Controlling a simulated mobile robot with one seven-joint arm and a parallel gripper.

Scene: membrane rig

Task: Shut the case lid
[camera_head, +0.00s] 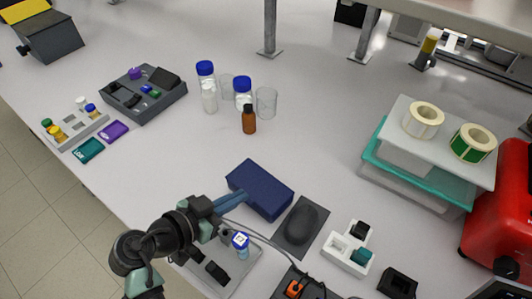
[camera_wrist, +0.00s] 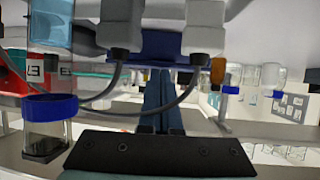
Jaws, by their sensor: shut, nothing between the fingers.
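A dark blue case (camera_head: 262,187) lies on the bench just beyond my arm. Its top looks flat and its lid appears down, but I cannot tell whether it is fully closed. My gripper (camera_head: 240,197) is shut and empty, with its blue-grey fingers at the near left side of the case. From here I cannot tell whether they touch it. In the wrist view the two fingers (camera_wrist: 162,82) lie together and point at the blue case (camera_wrist: 165,46), which is partly hidden by grey gripper parts.
A vial with a blue cap (camera_head: 240,241) stands on a grey tray (camera_head: 240,272) close under my arm. A dark mouse (camera_head: 301,224) on a mat lies right of the case. Bottles and beakers (camera_head: 266,101) stand behind it. Clear bench lies to the left.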

